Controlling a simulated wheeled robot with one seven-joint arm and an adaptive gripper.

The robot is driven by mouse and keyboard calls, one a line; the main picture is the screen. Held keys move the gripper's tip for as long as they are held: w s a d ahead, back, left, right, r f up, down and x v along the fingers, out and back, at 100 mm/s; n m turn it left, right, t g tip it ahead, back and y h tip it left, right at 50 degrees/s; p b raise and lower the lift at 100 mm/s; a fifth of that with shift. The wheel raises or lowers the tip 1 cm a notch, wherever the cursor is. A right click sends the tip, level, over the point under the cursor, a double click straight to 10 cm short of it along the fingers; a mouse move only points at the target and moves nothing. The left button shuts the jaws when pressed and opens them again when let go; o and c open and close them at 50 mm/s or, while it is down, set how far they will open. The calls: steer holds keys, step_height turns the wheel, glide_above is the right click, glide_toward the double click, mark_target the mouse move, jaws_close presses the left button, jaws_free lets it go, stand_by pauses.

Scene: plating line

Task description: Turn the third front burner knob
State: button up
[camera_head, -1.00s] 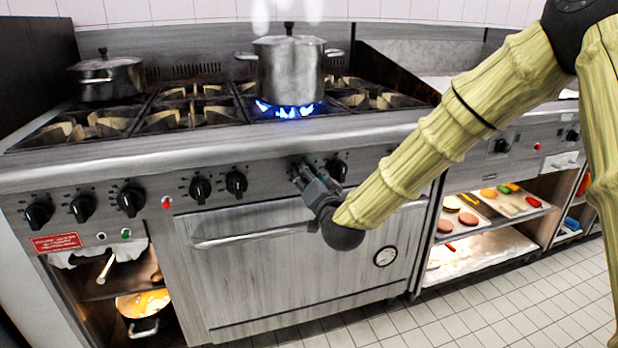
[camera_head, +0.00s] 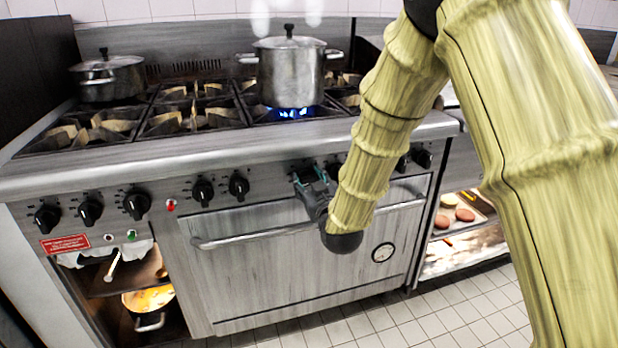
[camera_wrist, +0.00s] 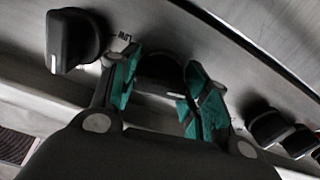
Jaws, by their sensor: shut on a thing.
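The stove's front panel (camera_head: 262,180) carries a row of black burner knobs. My gripper (camera_head: 312,176) is at the panel below the large pot, right of two neighbouring knobs (camera_head: 238,186). In the wrist view, its green-padded fingers (camera_wrist: 160,88) sit on both sides of a dark knob (camera_wrist: 160,68) and are shut on it. The knob's face is partly hidden between the fingers. Another knob (camera_wrist: 75,40) with a white mark stands beside the gripper, close to a "LOW" label. My arm hides part of the panel right of the gripper.
The large pot (camera_head: 290,75) stands over a small blue flame (camera_head: 292,113). A lidded pot (camera_head: 108,78) sits at the back left. The oven door handle (camera_head: 255,236) runs below the knobs. A shelf with food trays (camera_head: 462,222) is at the right.

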steer(key=shift+n, duration=1.3)
steer(key=shift+d+n+p, duration=0.1)
steer(key=shift+n+p, duration=0.2)
steer(key=o, duration=1)
steer(key=v, duration=1.2)
